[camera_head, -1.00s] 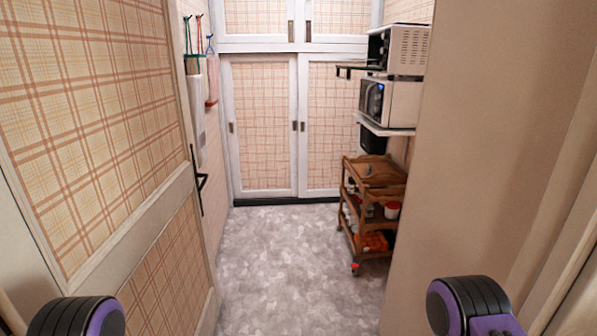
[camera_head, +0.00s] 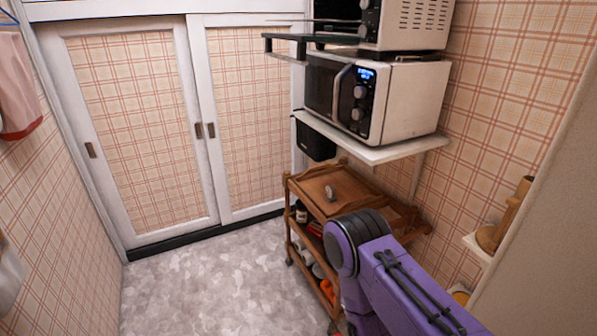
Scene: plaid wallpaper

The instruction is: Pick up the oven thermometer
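A small grey, rounded object that looks like the oven thermometer (camera_head: 331,193) stands on the top tray of the wooden trolley (camera_head: 308,189). My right arm reaches in from the lower right, in front of the trolley's near part. Its gripper is not visible, and neither is my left arm. The thermometer is in plain sight, with nothing touching it but the tray.
A microwave (camera_head: 400,105) sits on a white wall shelf (camera_head: 372,152) above the trolley, with an oven (camera_head: 415,22) over it. Sliding cupboard doors (camera_head: 140,125) close the back. A small shelf (camera_head: 478,248) is at the right. The floor (camera_head: 210,285) on the left is clear.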

